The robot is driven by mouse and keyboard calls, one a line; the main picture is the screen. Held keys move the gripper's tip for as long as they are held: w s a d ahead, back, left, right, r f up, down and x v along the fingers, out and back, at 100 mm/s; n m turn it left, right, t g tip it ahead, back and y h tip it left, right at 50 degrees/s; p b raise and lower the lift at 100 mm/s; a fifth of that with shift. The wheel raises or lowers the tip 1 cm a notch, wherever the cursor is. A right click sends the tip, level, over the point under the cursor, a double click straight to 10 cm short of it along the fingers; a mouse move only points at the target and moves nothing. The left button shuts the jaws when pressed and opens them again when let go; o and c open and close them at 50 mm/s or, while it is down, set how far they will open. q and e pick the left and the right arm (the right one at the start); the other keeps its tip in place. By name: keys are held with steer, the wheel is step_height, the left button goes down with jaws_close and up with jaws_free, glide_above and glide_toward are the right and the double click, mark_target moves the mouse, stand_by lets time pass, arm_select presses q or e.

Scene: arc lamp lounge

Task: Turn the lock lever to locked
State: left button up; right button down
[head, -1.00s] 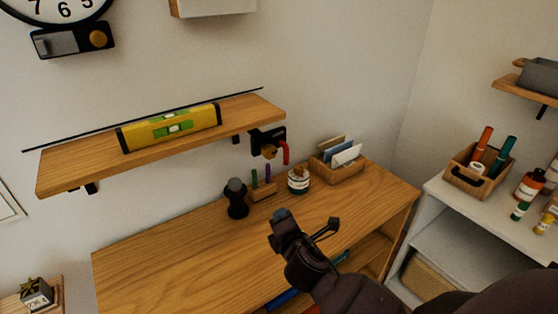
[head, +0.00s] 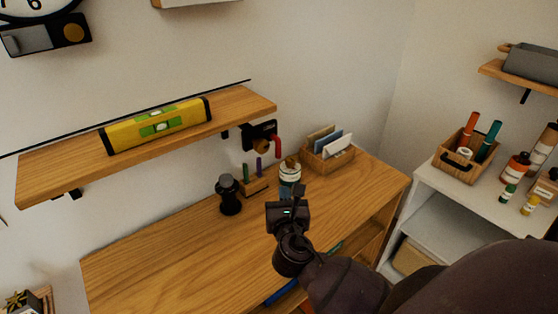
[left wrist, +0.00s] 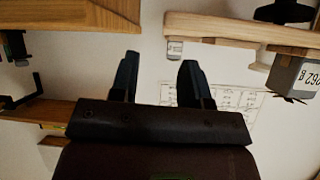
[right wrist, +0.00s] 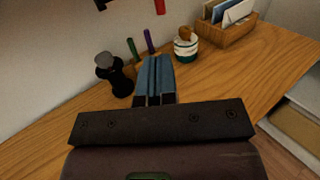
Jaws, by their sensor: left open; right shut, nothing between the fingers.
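The lock lever (head: 277,146) is a red handle on a black wall fitting (head: 260,131) with a brass knob, under the right end of the wooden shelf. Its red end points down in the head view. Only its red tip (right wrist: 160,6) shows at the top of the right wrist view. My right gripper (head: 290,198) is over the desk, below the lever and apart from it. Its fingers (right wrist: 154,75) are shut with nothing between them. My left gripper (left wrist: 160,78) is open and empty in the left wrist view, and is not in the head view.
The wooden shelf (head: 40,178) carries a yellow spirit level (head: 155,125). On the desk (head: 150,262) stand a black object (head: 228,194), a pen holder (head: 254,187), a jar (head: 289,174) and a letter box (head: 327,160). The desk's left part is clear.

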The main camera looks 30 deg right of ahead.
mark_target(278, 155)
steer(key=shift+w, duration=0.1)
steer(key=x, duration=1.3)
steer(key=shift+w+d+f+p, duration=0.1)
steer(key=shift+w+d+p, duration=0.15)
steer(key=shift+w+p, duration=0.1)
